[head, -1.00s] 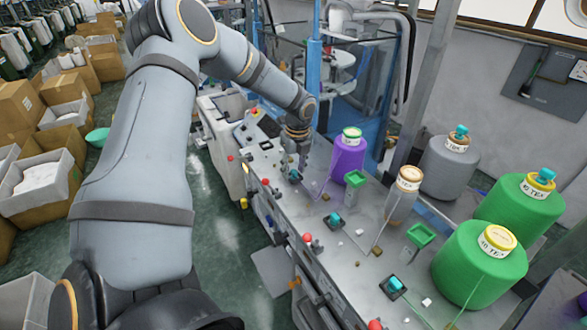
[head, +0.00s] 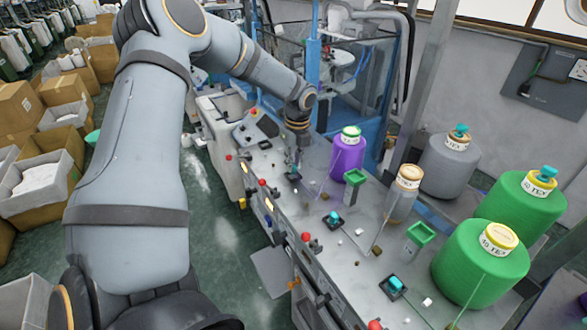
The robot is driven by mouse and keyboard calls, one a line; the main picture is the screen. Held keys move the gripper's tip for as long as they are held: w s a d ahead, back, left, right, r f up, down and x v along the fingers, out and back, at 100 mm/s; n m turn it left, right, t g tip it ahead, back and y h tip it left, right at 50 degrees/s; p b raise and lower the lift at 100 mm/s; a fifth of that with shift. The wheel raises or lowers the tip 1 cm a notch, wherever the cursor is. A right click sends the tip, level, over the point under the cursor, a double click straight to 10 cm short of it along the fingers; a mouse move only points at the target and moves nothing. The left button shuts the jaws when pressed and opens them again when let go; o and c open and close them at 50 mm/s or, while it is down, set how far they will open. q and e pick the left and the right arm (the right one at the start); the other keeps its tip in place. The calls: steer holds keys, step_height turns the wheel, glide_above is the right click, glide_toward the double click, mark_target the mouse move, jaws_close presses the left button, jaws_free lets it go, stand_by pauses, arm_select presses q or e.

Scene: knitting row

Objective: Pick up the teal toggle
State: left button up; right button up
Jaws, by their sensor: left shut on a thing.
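My left gripper (head: 295,160) reaches down over the far part of the grey machine top (head: 320,190). It is small in the head view and shut on the teal toggle, which its fingers mostly hide. A dark square base (head: 293,177) shows just below the fingertips. I cannot tell how far the toggle is above this base. Two similar teal toggles sit on dark bases nearer to me, one in the middle (head: 334,217) and one at the front (head: 395,284). My right gripper is not in view.
A purple yarn cone (head: 347,158) stands just right of the gripper, with a green-topped holder (head: 355,177) beside it. Green cones (head: 478,265) and a grey cone (head: 448,168) stand at right. Red buttons (head: 306,237) line the left edge. Cartons (head: 60,150) stand on the floor.

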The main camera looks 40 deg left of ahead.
arm_select(q)
steer(key=s+d+r+b, duration=0.3)
steer(key=s+r+b, duration=0.3)
steer(key=s+r, duration=0.5)
steer(key=shift+s+d, duration=0.35)
steer(key=shift+s, duration=1.05)
